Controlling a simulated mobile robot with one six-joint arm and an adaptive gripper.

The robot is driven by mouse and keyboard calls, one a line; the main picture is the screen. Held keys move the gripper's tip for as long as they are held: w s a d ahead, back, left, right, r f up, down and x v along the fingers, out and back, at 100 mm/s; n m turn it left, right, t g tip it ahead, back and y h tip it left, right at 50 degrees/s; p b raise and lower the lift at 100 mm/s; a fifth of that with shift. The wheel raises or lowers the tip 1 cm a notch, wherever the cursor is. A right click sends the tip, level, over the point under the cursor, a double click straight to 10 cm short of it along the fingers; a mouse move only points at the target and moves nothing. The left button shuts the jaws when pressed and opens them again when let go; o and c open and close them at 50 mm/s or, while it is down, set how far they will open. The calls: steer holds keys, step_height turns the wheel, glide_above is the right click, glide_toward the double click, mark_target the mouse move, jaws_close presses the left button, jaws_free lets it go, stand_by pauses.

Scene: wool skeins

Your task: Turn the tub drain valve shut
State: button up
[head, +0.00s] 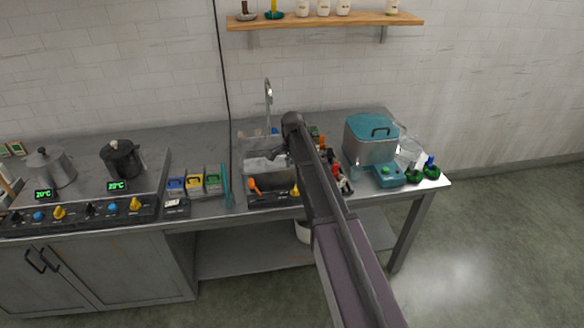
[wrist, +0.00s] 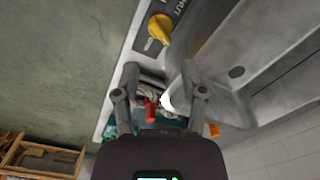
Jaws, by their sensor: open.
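A yellow valve knob (wrist: 160,27) sits on a dark panel along the tub's rim in the wrist view, with a lettered label, partly cut off, beside it. In the head view a yellow knob (head: 295,190) shows at the tub's front edge, close beside my arm. The grey metal tub (wrist: 270,35) fills the right of the wrist view, with a dark round spot on its inner surface. My gripper (wrist: 161,92) is open, its fingers apart and short of the yellow knob. In the head view my arm hides part of the tub.
An orange handle (head: 254,185) is at the tub's front left. A tall faucet (head: 268,92) stands behind the tub. Coloured boxes (head: 194,184) stand left. The floor in front is open.

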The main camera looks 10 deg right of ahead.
steer(key=s+f+n+b, duration=0.2)
steer(key=s+n, duration=0.4)
steer(key=s, duration=0.8)
steer(key=s+d+f+n+b, duration=0.1)
steer(key=s+n, duration=0.5)
steer(key=s, duration=0.8)
steer(key=shift+s+f+b, duration=0.3)
steer(key=shift+f+b, duration=0.4)
steer(key=shift+b, duration=0.3)
